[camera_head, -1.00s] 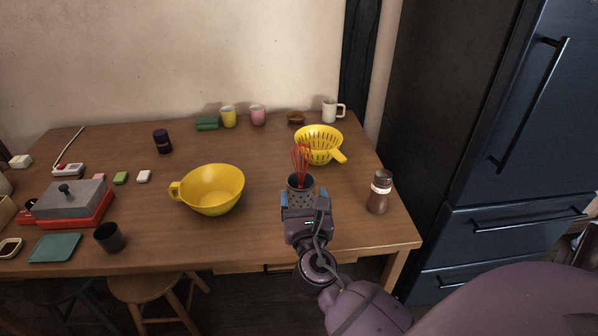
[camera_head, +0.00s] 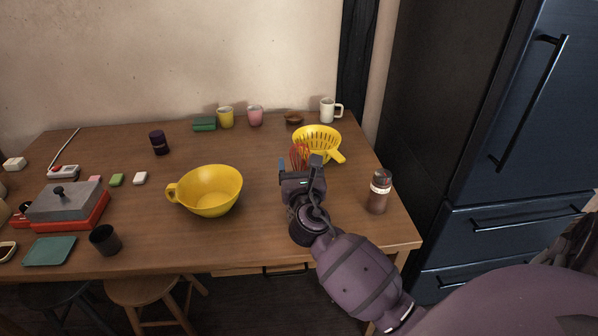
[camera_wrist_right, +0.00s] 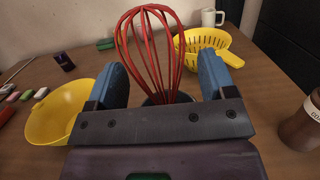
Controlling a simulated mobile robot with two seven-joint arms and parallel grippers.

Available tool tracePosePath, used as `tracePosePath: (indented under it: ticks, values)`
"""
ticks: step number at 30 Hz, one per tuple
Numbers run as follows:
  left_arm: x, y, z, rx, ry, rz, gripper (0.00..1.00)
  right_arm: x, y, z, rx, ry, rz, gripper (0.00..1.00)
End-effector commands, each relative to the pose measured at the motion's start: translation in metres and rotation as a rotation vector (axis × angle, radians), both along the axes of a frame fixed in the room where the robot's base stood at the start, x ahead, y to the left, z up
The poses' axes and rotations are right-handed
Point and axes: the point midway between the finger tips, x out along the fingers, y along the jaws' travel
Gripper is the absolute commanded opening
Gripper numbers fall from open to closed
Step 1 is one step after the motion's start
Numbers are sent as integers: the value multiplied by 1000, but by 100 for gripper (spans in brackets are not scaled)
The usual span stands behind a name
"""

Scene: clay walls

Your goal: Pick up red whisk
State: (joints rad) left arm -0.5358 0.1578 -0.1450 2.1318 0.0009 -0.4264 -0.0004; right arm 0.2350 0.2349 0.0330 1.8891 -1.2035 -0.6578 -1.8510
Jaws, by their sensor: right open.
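The red whisk (camera_head: 299,157) stands with its wire loops up in a dark holder, mostly hidden behind my right gripper (camera_head: 299,172) in the head view. In the right wrist view the whisk (camera_wrist_right: 152,50) rises between the two blue fingers of my right gripper (camera_wrist_right: 160,85). The fingers are open, one on each side of it, with gaps visible. The dark holder (camera_wrist_right: 168,98) shows only in part behind the gripper's palm. My left gripper is not in view.
A yellow colander (camera_head: 318,141) stands just behind the whisk. A yellow bowl (camera_head: 210,192) is to the left, and a brown shaker bottle (camera_head: 379,192) to the right. Cups stand along the back. The wooden table (camera_head: 255,235) is clear between bowl and gripper.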

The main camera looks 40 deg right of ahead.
Motion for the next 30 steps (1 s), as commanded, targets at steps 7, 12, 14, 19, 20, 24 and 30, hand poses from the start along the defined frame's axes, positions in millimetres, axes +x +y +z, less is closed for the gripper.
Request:
tracePosePath:
  ticks: [7,12,14,19,20,24,30]
  values:
    - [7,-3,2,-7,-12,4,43,0,0,0,0,0,0,69]
    - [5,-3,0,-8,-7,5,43,0,0,0,0,0,0,43]
    - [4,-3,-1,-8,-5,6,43,0,0,0,0,0,0,34]
    - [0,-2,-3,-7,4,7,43,0,0,0,-1,-1,0,23]
    - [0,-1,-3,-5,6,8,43,0,0,0,-1,-1,0,23]
    - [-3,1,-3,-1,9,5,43,0,0,3,0,-2,0,23]
    - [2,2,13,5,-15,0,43,0,0,31,-1,-12,0,23]
